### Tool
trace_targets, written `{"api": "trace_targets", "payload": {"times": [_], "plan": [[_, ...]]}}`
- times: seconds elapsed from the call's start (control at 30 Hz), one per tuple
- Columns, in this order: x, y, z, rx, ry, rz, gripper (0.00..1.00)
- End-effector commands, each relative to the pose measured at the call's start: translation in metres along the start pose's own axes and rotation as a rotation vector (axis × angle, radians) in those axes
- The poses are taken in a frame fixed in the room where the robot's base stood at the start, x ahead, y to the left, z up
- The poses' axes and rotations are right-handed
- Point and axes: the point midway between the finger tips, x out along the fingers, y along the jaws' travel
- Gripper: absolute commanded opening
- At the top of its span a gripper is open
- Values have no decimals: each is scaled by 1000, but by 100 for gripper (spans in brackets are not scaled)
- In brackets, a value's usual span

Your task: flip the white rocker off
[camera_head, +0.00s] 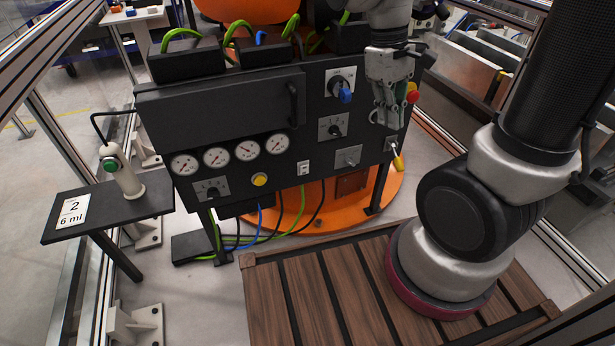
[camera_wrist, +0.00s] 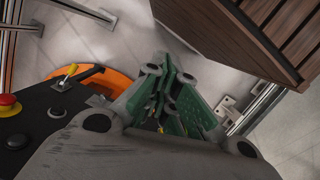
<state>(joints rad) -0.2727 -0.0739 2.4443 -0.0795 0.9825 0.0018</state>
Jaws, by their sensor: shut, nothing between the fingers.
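The white rocker (camera_head: 304,168) is a small white switch on the lower middle of the black control panel (camera_head: 220,110), right of the gauges. It is too small to tell which way it is tipped. My gripper (camera_head: 385,122) is shut and empty in front of the right part of the panel, to the right of and above the rocker, apart from it. In the wrist view my gripper's green-padded fingers (camera_wrist: 168,125) are together with nothing between them. The rocker does not show in the wrist view.
Near my gripper are a blue-handled knob (camera_head: 345,95), a red button (camera_head: 412,97) and a yellow-tipped lever (camera_head: 398,162). A yellow button (camera_head: 260,180) is left of the rocker. A wooden slatted platform (camera_head: 330,285) lies in front, and a side shelf (camera_head: 90,222) stands left.

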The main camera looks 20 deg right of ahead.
Motion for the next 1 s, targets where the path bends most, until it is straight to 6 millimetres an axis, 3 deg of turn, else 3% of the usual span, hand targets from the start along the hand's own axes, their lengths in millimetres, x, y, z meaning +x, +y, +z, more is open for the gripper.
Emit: {"api": "trace_targets", "payload": {"times": [0.57,1.0], "plan": [[123,-11,-102,-555,-567,289,0],[254,-18,-168,-1124,-1037,533,0]]}}
